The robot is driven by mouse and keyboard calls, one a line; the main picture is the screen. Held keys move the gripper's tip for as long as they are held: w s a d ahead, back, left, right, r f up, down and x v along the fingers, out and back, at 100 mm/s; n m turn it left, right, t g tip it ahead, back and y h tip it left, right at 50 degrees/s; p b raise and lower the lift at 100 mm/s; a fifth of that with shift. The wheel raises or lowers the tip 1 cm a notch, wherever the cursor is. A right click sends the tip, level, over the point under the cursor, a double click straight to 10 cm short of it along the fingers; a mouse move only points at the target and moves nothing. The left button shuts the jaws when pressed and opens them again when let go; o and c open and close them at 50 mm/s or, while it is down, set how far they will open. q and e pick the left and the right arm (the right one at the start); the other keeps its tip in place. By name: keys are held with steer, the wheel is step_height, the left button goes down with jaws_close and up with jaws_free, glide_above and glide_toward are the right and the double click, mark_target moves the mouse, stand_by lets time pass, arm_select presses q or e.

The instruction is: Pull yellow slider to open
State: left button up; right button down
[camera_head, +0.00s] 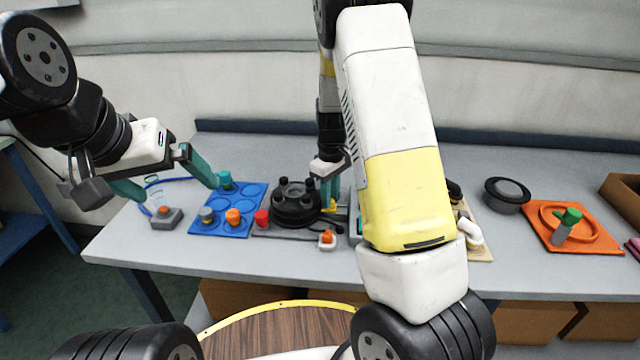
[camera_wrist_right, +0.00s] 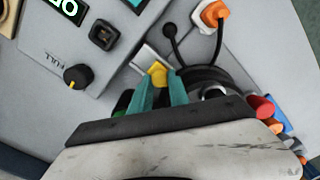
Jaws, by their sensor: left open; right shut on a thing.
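The yellow slider (camera_head: 331,206) is a small yellow piece beside the black round device (camera_head: 296,203) on the table. In the right wrist view the yellow slider (camera_wrist_right: 157,72) shows between the teal fingertips of my right gripper (camera_wrist_right: 161,90). My right gripper (camera_head: 329,192) points down and is shut on the slider. The fingers hide part of it, and my right forearm covers the area to its right in the head view. My left gripper (camera_head: 160,180) is open and empty, above the left end of the table.
A blue tray (camera_head: 252,201) with several coloured knobs is left of the device. A small orange-topped switch (camera_head: 327,239) stands in front. An orange plate (camera_head: 575,228) and a dark round pot (camera_head: 506,195) are at right. A grey panel (camera_wrist_right: 77,35) lies close in the wrist view.

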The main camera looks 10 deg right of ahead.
steer(key=shift+s+d, duration=0.2)
steer(key=shift+d, duration=0.55)
steer(key=shift+s+d, duration=0.15)
steer(key=shift+d, duration=0.55)
steer(key=c, duration=1.3)
jaws_free()
steer(key=shift+d, duration=0.1)
steer(key=shift+o, duration=0.2)
step_height(320, 180, up, 8)
